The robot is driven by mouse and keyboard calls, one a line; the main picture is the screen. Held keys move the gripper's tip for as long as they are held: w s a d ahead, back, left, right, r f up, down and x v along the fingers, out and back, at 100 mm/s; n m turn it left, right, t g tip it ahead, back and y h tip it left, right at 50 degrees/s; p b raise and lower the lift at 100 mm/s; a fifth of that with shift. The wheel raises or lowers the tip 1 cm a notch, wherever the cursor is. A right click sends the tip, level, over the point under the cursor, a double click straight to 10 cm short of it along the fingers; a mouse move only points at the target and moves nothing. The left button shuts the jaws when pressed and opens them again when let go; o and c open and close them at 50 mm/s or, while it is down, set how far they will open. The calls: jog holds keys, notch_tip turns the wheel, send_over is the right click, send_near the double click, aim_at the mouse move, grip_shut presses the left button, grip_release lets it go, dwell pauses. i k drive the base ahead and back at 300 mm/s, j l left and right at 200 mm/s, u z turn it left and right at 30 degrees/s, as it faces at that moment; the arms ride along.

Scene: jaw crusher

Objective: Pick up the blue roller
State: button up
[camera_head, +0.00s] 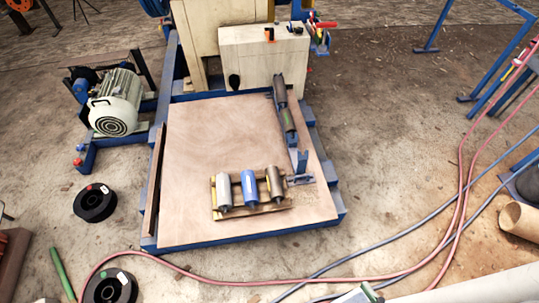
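The blue roller (250,187) lies in the middle of a small wooden rack (284,205) on the plywood board. A grey roller (223,193) lies to its left and a brownish roller (275,184) to its right, all side by side and pointing roughly toward me. The blue roller's top is uncovered, with a small pale label on it. I cannot make out my gripper in this view, and nothing is seen touching the rollers.
The plywood board (205,145) sits in a blue frame and is mostly bare. A metal bar assembly (289,122) stands right of the rack. A motor (116,104) stands at left. Black spools (95,203) and red hoses (463,178) lie on the floor.

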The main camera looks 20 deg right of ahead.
aim_at(250, 191)
jog(key=i+j, duration=0.15)
jog(key=i, duration=0.5)
jog(key=i+j+z, duration=0.15)
jog(key=i, duration=0.45)
